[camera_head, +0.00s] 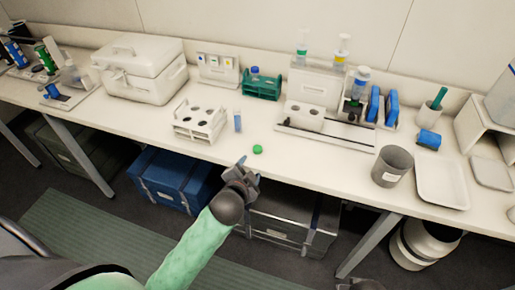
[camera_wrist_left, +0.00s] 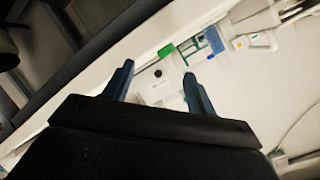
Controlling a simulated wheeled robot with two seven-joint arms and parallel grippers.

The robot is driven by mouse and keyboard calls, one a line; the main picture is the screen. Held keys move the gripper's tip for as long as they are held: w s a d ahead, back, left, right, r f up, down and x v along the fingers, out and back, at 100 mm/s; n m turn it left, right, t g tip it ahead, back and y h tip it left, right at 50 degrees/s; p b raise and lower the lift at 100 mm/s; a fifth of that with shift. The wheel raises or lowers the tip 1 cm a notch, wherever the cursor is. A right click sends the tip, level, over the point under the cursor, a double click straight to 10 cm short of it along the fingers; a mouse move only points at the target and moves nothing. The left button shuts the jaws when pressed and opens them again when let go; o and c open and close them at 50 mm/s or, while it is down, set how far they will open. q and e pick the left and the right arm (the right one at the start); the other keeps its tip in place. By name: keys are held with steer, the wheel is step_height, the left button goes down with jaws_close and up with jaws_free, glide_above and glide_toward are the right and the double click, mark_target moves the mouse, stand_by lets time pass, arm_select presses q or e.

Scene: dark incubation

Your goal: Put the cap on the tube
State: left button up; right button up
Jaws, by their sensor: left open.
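The green cap (camera_head: 257,149) lies on the white bench near its front edge. The tube (camera_head: 238,121), pale with a bluish body, stands on the bench behind and left of the cap, beside the white rack. My left gripper (camera_head: 246,165) is at the bench's front edge, in front and a little left of the cap. It is open and empty. In the left wrist view its two fingers (camera_wrist_left: 160,72) are spread apart, and a green shape that appears to be the cap (camera_wrist_left: 166,50) shows beyond them. I cannot make out the tube clearly there.
A white rack (camera_head: 199,122) with round holes stands left of the tube. A green rack (camera_head: 262,86) is behind. A white device (camera_head: 303,115) stands to the right, then a grey cup (camera_head: 391,167) and a white tray (camera_head: 441,185). The bench around the cap is clear.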

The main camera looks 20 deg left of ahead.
arm_select(q)
steer(key=w+d+r+m+t+h, duration=0.35)
steer(key=w+r+m, duration=0.25)
steer(key=r, duration=0.2)
steer(key=w+d+r+m+g+h, duration=0.1)
steer(key=d+r+m+g+h, duration=0.55)
steer(key=m, duration=0.85)
steer(key=w+d+r+m+g+h, duration=0.1)
steer(key=d+r+m+g+h, duration=0.25)
steer(key=d+m+h, duration=0.85)
steer(key=w+a+f+m+g+y, duration=0.1)
steer(key=a+f+m+g+y, duration=0.85)
steer(key=m, duration=0.55)
steer(key=w+a+f+m+y, duration=0.1)
steer(key=a+y, duration=0.3)
steer(key=a, duration=0.4)
steer(key=w+a+m+y, duration=0.3)
steer(key=a+y, duration=0.2)
steer(key=a, duration=0.2)
steer(key=shift+w+a+f, duration=0.25)
steer(key=shift+a+f, duration=0.1)
steer(key=shift+a, duration=0.05)
arm_select(e)
steer(key=s+f, duration=0.3)
steer(key=f, duration=1)
steer(key=s+f, duration=0.3)
steer(key=f, duration=1)
steer(key=s+f+g, duration=0.1)
steer(key=s+f, duration=0.3)
steer(key=f, duration=0.9)
